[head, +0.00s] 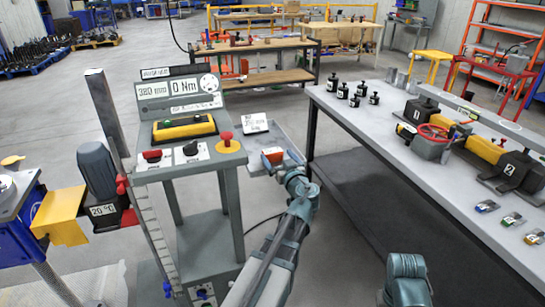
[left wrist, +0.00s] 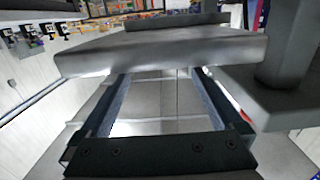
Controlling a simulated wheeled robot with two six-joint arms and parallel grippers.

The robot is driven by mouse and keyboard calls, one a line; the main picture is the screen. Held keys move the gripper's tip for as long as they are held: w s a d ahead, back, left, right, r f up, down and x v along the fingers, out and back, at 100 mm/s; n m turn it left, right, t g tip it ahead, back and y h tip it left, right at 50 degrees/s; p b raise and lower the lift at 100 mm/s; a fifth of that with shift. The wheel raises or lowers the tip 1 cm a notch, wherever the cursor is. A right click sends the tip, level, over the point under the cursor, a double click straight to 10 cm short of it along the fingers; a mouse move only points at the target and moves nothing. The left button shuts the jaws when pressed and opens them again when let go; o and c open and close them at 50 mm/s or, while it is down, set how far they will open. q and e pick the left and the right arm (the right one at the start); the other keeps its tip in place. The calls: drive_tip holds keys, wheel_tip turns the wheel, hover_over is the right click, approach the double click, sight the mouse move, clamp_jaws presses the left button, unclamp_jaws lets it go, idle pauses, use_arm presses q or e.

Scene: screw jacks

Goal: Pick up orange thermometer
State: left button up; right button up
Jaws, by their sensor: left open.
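A small orange-red object (head: 272,155), perhaps the orange thermometer, sits at the side tray (head: 255,139) of the grey test console. It is small and partly blocked by my gripper, so its shape is unclear. My left gripper (head: 283,163) is at the tray's near right part, close beside this object. In the left wrist view my left gripper (left wrist: 158,76) is open, its two dark fingers spread, with nothing seen between them. Their tips reach the grey tray edge (left wrist: 160,52), and I cannot tell whether they touch it. No orange object is clear there. My right gripper is out of view.
The console (head: 190,150) stands left with displays, a yellow-black block and a red knob. A white label card (head: 254,123) is on the tray. A long workbench (head: 340,113) on the right carries black weights, screw jacks and small coloured tags. Floor shows between console and workbench.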

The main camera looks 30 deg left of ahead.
sight(274, 153)
use_arm(q)
drive_tip(key=shift+w+a+f, duration=0.2)
drive_tip(key=shift+w+a, duration=0.2)
drive_tip(key=shift+a, duration=0.05)
drive_tip(key=b+x, duration=0.1)
drive_tip(key=x, duration=0.3)
drive_tip(key=shift+a+f, duration=0.15)
drive_tip(key=shift+f, duration=0.05)
drive_tip(key=c, duration=1.3)
drive_tip(key=shift+o, duration=0.2)
drive_tip(key=shift+r, duration=0.15)
